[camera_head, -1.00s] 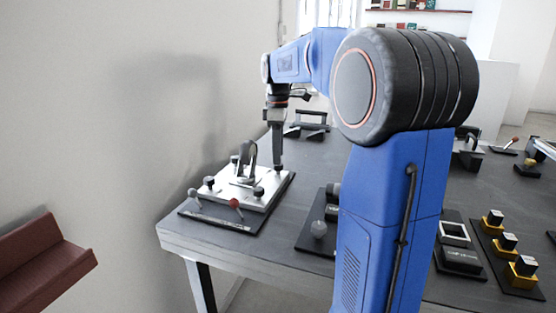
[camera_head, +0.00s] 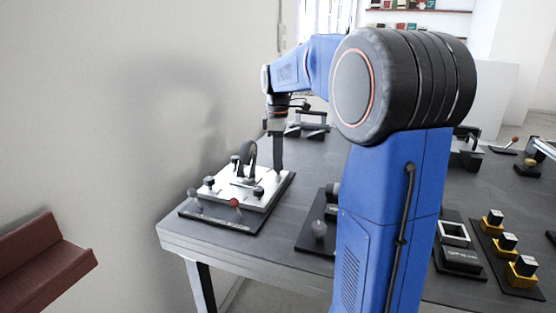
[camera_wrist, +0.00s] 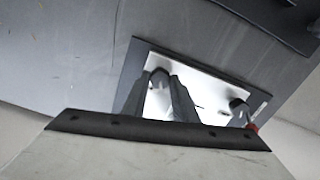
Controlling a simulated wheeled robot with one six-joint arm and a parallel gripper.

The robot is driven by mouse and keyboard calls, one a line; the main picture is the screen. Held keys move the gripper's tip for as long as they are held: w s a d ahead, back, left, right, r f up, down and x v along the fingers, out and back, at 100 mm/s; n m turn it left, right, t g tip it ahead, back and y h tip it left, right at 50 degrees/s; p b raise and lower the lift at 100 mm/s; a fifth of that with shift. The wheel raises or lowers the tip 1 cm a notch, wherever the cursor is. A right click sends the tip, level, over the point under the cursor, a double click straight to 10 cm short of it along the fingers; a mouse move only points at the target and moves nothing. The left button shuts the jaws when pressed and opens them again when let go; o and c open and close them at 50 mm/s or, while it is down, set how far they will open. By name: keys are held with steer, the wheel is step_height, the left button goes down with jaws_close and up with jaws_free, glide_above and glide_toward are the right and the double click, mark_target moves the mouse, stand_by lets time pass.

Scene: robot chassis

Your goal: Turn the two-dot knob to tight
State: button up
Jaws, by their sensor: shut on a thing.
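A white plate (camera_head: 232,196) with several black knobs sits on a dark board at the left end of the table. My gripper (camera_head: 278,168) points straight down at the plate's back right corner, with its fingers shut on a knob there. In the wrist view, that dark knob (camera_wrist: 158,76) shows between my two fingers (camera_wrist: 160,90). Another black knob (camera_wrist: 238,105) stands apart to the right. In the head view, two more knobs are at the front left (camera_head: 209,182) and front right (camera_head: 258,191). Dot marks and the tight mark cannot be made out.
A tall black handle (camera_head: 249,155) rises from the plate's middle, left of my gripper. A red-tipped lever (camera_head: 234,203) and a grey one (camera_head: 193,196) stand at the front edge. The wall is close on the left. Other boards with fixtures fill the table's right side.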

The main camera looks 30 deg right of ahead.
steer(key=m, duration=0.8)
steer(key=shift+m, duration=0.3)
steer(key=m, duration=0.4)
steer(key=shift+d+r+m, duration=0.1)
steer(key=shift+m, duration=2)
steer(key=shift+w, duration=0.1)
steer(key=o, duration=1.1)
